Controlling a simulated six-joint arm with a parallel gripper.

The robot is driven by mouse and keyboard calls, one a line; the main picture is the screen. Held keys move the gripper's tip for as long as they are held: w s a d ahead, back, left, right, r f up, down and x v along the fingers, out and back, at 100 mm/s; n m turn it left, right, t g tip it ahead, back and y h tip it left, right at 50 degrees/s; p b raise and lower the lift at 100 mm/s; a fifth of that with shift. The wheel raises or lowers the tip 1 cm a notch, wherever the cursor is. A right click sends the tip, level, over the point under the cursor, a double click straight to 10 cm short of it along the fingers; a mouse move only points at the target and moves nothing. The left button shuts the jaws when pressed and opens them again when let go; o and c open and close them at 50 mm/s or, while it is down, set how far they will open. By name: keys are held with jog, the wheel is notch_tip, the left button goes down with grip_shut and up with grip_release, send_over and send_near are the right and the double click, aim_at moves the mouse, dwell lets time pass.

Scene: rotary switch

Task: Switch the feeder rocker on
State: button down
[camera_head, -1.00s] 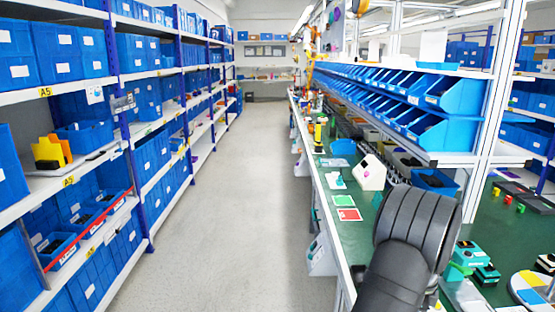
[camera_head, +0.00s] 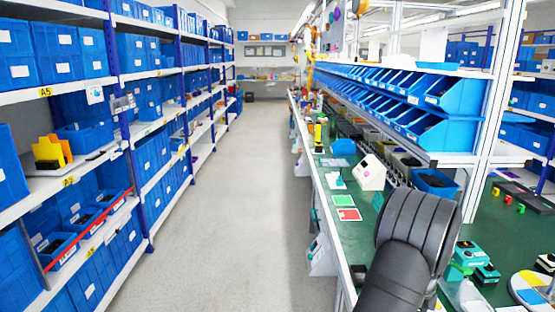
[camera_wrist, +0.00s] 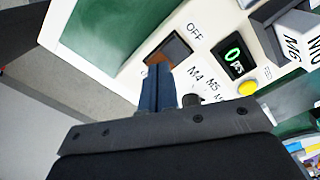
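In the wrist view, a cream feeder panel (camera_wrist: 215,12) lies tilted across the frame. Its dark rocker (camera_wrist: 178,50) sits in a framed recess next to the printed word OFF, with an orange-brown patch by the fingertips. My gripper (camera_wrist: 158,70) has its two blue fingers side by side with no clear gap, and nothing shows between them. The fingertips are at the lower edge of the rocker and overlap it in the picture; I cannot tell whether they touch. The gripper is hidden behind my arm in the head view.
On the panel, a green-digit display (camera_wrist: 233,57) and a yellow button (camera_wrist: 247,88) lie right of the rocker. The head view shows a green bench (camera_head: 358,232) with blue bins (camera_head: 455,95) above it, and a clear aisle (camera_head: 225,210) to the left.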

jog(key=shift+r, duration=3.5)
jog(key=shift+f, duration=3.55)
jog(key=shift+r, duration=0.15)
